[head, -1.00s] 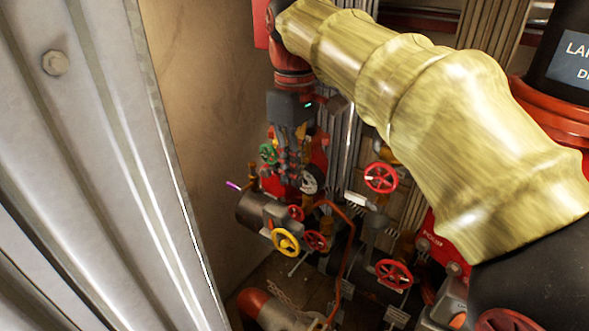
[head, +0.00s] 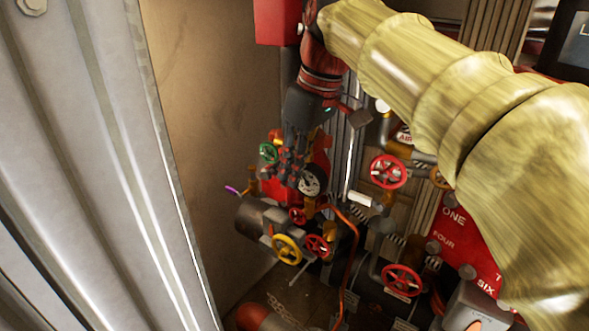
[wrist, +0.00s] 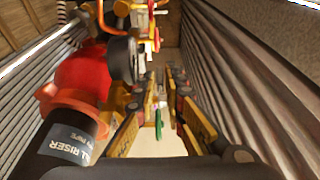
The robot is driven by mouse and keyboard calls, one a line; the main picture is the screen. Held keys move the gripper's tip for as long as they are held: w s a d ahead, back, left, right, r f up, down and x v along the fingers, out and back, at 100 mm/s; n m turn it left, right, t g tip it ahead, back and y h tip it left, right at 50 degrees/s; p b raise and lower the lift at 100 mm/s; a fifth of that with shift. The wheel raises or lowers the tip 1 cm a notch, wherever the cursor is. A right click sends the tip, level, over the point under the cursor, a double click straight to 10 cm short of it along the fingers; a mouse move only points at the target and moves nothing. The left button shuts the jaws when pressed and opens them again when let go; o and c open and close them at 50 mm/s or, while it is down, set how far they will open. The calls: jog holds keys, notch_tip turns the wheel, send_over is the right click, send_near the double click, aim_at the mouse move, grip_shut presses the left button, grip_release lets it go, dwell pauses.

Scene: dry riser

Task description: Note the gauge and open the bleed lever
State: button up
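A round gauge (head: 311,181) with a pale face sits among the pipework in the head view; its reading is too small to tell. In the wrist view a dark round body, apparently a gauge seen side-on (wrist: 122,60), stands left of my fingers. My gripper (head: 290,167) points down just left of the gauge in the head view. In the wrist view its yellow fingers (wrist: 160,85) are apart with nothing held. A small purple-tipped lever (head: 232,189), possibly the bleed lever, sticks out at the left of the pipework. Whether my gripper touches anything is unclear.
Yellow (head: 287,249) and red (head: 388,171) handwheels crowd around. A ribbed metal panel (head: 95,170) stands at left. A red riser pipe (wrist: 85,80) is beside my gripper.

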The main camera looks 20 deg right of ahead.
jog(key=o, duration=0.3)
jog(key=v, duration=1.2)
dwell(0.4)
